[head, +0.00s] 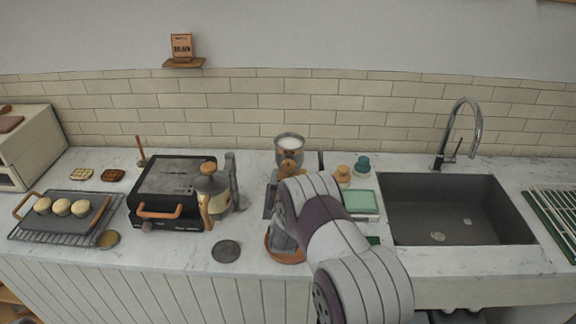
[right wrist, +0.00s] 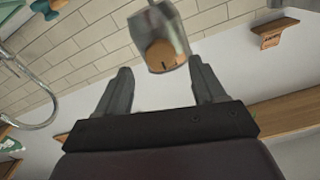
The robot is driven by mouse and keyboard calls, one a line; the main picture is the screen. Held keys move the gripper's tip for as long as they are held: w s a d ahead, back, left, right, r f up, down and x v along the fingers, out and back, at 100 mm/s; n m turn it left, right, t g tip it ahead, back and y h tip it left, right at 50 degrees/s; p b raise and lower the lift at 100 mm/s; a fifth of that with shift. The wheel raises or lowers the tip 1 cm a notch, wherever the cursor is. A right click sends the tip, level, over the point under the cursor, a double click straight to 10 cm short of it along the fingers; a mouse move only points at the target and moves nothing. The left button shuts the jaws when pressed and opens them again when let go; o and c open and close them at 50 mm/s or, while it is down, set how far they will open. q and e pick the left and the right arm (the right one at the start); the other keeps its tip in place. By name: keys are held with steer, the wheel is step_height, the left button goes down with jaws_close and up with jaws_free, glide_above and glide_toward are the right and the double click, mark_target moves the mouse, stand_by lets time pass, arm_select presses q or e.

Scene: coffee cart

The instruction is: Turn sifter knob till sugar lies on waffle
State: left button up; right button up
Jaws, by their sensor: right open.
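The sifter (head: 290,143) is a clear hopper with white sugar in its top, standing at the middle back of the counter. Its round orange knob (right wrist: 161,54) carries a dark mark line and faces my right gripper (right wrist: 160,68). The two fingers are spread with the knob between and beyond their tips in the right wrist view; I see no contact. In the head view my right arm covers most of the space below the sifter. A terracotta plate rim (head: 287,259) shows under the arm. Any waffle there is hidden. My left gripper is not in view.
A black waffle iron (head: 172,192) and a jug (head: 213,192) stand left of the sifter. A sink (head: 448,207) lies to the right.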

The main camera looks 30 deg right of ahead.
mark_target(289, 167)
steer(key=x, duration=0.3)
steer(key=shift+w+d+p, duration=0.1)
steer(key=shift+p, duration=0.2)
steer(key=shift+w+d+r, duration=0.1)
steer(key=shift+w+r, duration=0.05)
steer(key=shift+w, duration=0.1)
